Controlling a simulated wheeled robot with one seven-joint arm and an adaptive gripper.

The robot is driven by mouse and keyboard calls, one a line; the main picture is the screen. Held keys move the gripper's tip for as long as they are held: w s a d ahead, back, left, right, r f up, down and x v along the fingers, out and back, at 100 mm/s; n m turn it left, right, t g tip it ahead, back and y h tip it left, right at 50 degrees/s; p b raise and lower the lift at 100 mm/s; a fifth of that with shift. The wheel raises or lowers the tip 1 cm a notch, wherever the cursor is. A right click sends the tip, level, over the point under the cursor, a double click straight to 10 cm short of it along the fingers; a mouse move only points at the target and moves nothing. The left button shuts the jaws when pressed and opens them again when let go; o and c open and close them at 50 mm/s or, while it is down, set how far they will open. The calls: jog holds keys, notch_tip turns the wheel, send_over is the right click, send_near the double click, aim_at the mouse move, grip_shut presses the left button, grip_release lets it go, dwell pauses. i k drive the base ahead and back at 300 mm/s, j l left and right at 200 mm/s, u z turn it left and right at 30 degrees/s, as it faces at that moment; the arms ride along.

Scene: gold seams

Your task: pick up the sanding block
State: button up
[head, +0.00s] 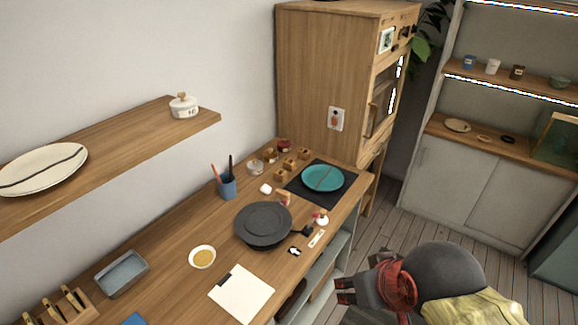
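I cannot tell for sure which thing is the sanding block. Several small tan blocks (281,176) stand on the wooden counter (180,262), behind and left of the teal plate. A small white, rounded piece (265,188) lies closer, left of the plate. A small tan piece with red on it (284,198) lies between the teal plate and the dark round plate. My gripper (345,291) is at the lower right, beyond the counter's front edge and apart from everything on it. Its two dark fingers look spread, with nothing seen between them.
A teal plate (323,178) lies on a black mat (347,187). A dark round plate (263,222), blue brush cup (227,187), yellow-filled bowl (202,257) and white sheet (242,293) crowd the counter. A tall wooden cabinet (318,75) stands at the far end. The floor (385,225) at right is clear.

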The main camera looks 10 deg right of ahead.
aim_at(288, 164)
jog(key=u, duration=0.5)
jog(key=i+l+u, duration=0.2)
jog(key=l+u, duration=0.25)
jog(key=i+l+u, duration=0.15)
jog(key=l+u, duration=0.8)
jog(key=l, duration=1)
jog(key=k+l+u, duration=0.15)
jog(key=l, duration=0.85)
jog(key=i, duration=0.05)
